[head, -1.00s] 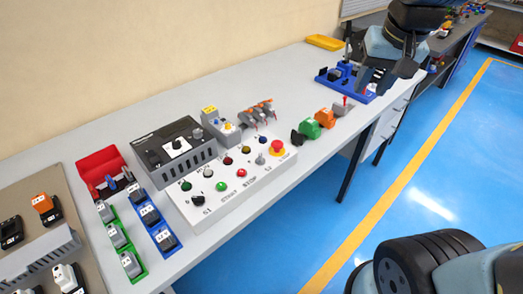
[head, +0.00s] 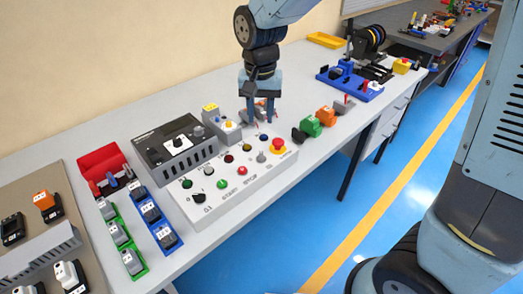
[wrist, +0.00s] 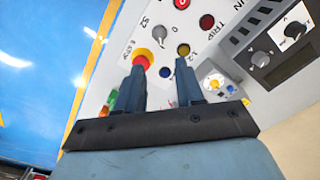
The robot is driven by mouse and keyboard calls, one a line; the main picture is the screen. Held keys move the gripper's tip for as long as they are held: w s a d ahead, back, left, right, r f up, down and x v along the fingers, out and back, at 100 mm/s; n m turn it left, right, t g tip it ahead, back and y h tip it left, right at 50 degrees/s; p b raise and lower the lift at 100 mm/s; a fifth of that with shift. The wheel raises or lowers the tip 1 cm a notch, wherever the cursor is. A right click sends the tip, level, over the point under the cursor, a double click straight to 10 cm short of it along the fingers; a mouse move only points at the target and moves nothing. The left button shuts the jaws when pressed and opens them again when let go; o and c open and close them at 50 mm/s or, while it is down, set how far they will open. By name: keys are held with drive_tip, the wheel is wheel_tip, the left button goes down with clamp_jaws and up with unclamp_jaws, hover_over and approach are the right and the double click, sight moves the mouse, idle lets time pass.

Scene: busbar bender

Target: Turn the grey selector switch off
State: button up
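The grey selector switch (head: 261,157) is a small round grey knob on the white control panel (head: 215,212), beside the red and yellow emergency stop (head: 277,147). In the wrist view the grey selector switch (wrist: 159,33) is next to the S2 label, beyond the fingertips; its pointer direction is too small to read. My gripper (head: 259,118) points down over the back of the panel's right end, apart from the switch. The wrist view shows my gripper (wrist: 162,62) open and empty, its fingers near the emergency stop and a yellowish lamp.
A black selector (head: 199,197) sits at the panel's front left. A dark power unit (head: 175,143) stands behind the panel. Orange (head: 327,116) and green (head: 311,127) connectors lie to the right. Blue and green trays are at the left.

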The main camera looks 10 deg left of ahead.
sight(261, 154)
wheel_tip(261, 154, down, 14)
drive_tip(key=shift+r, duration=0.25)
idle(0.3)
drive_tip(key=shift+c, duration=0.4)
clamp_jaws()
drive_tip(key=shift+d, duration=0.15)
